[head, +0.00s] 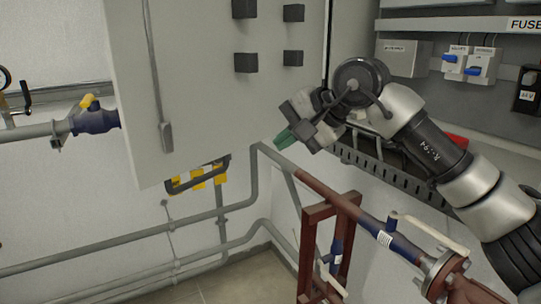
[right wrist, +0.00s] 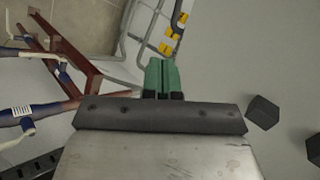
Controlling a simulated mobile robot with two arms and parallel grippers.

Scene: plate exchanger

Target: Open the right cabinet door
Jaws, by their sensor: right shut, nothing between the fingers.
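A light grey cabinet door panel (head: 205,100) stands swung out on the left of the open cabinet interior (head: 440,90). A long grey rod (head: 155,80) runs down it, and several black blocks (head: 245,62) sit on it. I cannot tell whether this is the left or the right door. My right gripper (head: 284,139) has green fingertips and is shut and empty, in front of the panel's lower right part. In the right wrist view its fingers (right wrist: 161,76) are together, beside the grey panel surface (right wrist: 285,60); contact cannot be told. My left gripper is not in view.
The cabinet holds breakers (head: 470,64) and a black slotted duct (head: 385,172). Below are a red-brown pipe stand (head: 309,245) and a pipe with a blue valve (head: 390,238). Grey pipes (head: 120,237) run along the left wall. Tiled floor (head: 235,285) shows at the bottom.

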